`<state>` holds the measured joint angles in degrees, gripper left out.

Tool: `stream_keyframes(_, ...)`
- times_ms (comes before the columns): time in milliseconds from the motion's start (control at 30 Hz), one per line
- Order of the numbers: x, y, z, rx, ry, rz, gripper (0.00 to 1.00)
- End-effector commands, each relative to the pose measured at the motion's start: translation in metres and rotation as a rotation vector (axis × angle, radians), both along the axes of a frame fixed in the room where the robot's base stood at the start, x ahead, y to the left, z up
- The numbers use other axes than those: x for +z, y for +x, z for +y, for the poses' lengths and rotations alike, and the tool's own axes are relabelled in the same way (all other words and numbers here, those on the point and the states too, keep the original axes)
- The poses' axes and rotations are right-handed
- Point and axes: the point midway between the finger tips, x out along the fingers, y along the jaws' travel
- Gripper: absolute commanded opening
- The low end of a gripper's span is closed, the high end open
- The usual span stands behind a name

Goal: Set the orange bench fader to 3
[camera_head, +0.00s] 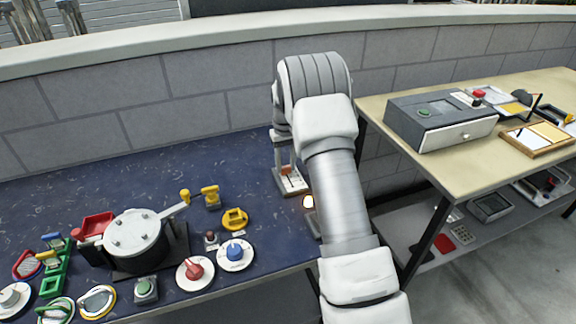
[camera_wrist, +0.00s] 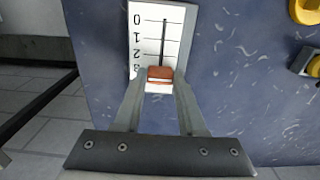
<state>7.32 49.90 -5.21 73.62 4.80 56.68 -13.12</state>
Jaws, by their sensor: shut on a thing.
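The bench fader (camera_wrist: 176,40) is a white plate with a dark slot and the marks 0, 1, 2 and 3, seen upright in the wrist view. Its orange-brown knob (camera_wrist: 160,73) sits at the low end of the slot, about level with the 3, which the left finger partly covers. My gripper (camera_wrist: 160,84) is shut on the knob, one finger at each side. In the head view the fader plate (camera_head: 293,184) lies at the right part of the blue bench under my gripper (camera_head: 287,165), and my arm partly hides the area.
The blue bench (camera_head: 120,180) holds a black pot (camera_head: 138,242), a red knob dial (camera_head: 195,272), a blue knob dial (camera_head: 236,254) and a yellow part (camera_head: 235,218) left of the fader. A grey wall (camera_head: 200,95) stands behind. A wooden table (camera_head: 400,155) stands right.

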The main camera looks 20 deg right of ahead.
Motion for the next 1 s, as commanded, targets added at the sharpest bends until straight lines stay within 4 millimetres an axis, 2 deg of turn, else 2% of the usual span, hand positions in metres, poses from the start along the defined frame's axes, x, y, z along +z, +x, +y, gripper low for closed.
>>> stream_keyframes(233,0.001,0.0,0.0,-0.001,-0.001,-0.002,0.0)
stream_keyframes(267,0.001,0.0,0.0,-0.001,-0.001,-0.002,0.43)
stream_keyframes(400,0.001,0.0,0.0,-0.001,0.0,-0.002,0.69)
stream_keyframes(767,0.004,0.0,0.0,0.0,0.0,-0.001,0.7)
stream_keyframes(867,0.015,0.001,0.0,0.0,-0.001,-0.003,0.7)
stream_keyframes(1000,0.044,0.001,0.0,-0.001,-0.001,-0.005,0.7)
